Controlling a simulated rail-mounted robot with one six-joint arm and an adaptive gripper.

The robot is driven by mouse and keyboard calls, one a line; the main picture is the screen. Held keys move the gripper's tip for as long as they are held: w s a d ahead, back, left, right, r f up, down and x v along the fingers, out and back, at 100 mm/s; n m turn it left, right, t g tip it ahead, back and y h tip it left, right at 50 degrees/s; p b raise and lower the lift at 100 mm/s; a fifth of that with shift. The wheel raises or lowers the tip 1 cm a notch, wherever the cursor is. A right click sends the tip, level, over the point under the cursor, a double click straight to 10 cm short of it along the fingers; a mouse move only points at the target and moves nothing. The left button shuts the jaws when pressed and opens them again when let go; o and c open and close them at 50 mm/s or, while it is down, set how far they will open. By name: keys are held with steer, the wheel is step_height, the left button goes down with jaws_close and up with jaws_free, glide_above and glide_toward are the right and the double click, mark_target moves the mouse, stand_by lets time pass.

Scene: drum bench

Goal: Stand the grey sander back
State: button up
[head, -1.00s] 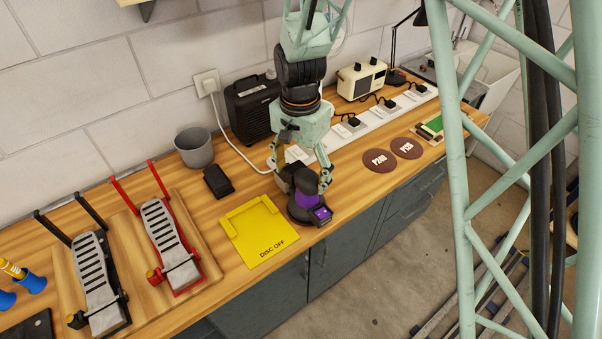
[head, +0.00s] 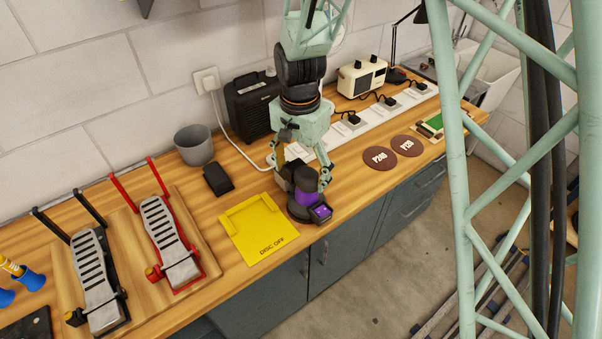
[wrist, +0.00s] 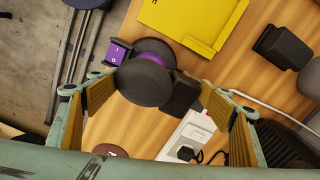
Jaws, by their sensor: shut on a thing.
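The sander (head: 304,198) has a dark grey round top and base and a purple body with a small purple block at its front. It is upright near the front edge of the bench, just right of the yellow DISC OFF plate (head: 262,244). My gripper (head: 299,176) is shut on it from above. In the wrist view the sander's round dark cap (wrist: 145,80) lies between my fingers (wrist: 158,88), with a black block beside it. I cannot tell whether its base touches the wood.
Left are a red-framed pedal (head: 170,244) and a black-framed one (head: 98,280). Behind the plate are a black block (head: 218,179) and a grey cup (head: 194,146). A white power strip (head: 360,126) runs behind the sander. Two brown discs (head: 380,160) lie right.

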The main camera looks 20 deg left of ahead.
steer(key=o, duration=1.1)
steer(key=shift+s+d+f, duration=0.15)
steer(key=shift+s+f, duration=0.05)
steer(key=shift+f, duration=0.25)
steer(key=shift+o, duration=1.4)
steer(key=shift+w, duration=0.15)
steer(key=shift+r, duration=0.2)
steer(key=shift+r+p, duration=0.65)
steer(key=shift+r, duration=0.1)
steer(key=shift+a+r, duration=0.2)
steer(key=shift+r, duration=0.2)
step_height(320, 180, up, 11)
